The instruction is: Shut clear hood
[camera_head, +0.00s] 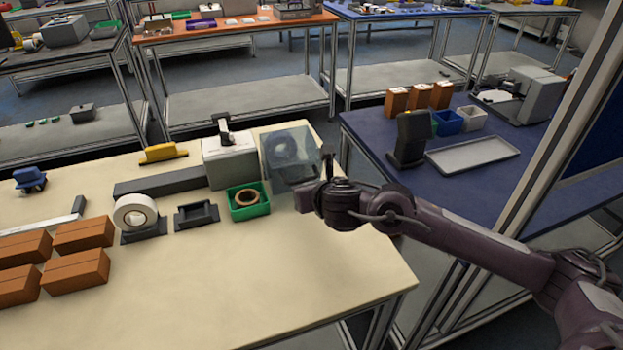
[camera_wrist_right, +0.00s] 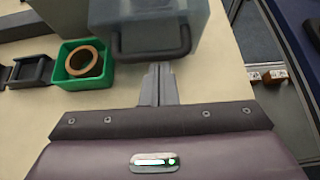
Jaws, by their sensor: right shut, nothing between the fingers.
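The clear hood (camera_head: 284,143) is a see-through box-like cover at the right side of a pale grey machine (camera_head: 229,163) on the cream table. A dark round shape shows through it. In the right wrist view the hood (camera_wrist_right: 190,20) fills the top, with a dark handle bar (camera_wrist_right: 152,55) along its near edge. My right gripper (camera_head: 308,196) is at the hood's lower front; in the wrist view its fingers (camera_wrist_right: 159,70) are shut and empty, right by the handle. I cannot tell whether they touch it. My left gripper is not in view.
A green bin (camera_head: 262,208) with a brown tape ring (camera_head: 246,198) stands left of the hood. A white roll (camera_head: 134,212) and brown boxes (camera_head: 75,270) lie farther left. The table's front right is clear. A blue table (camera_head: 372,130) stands to the right, across a gap.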

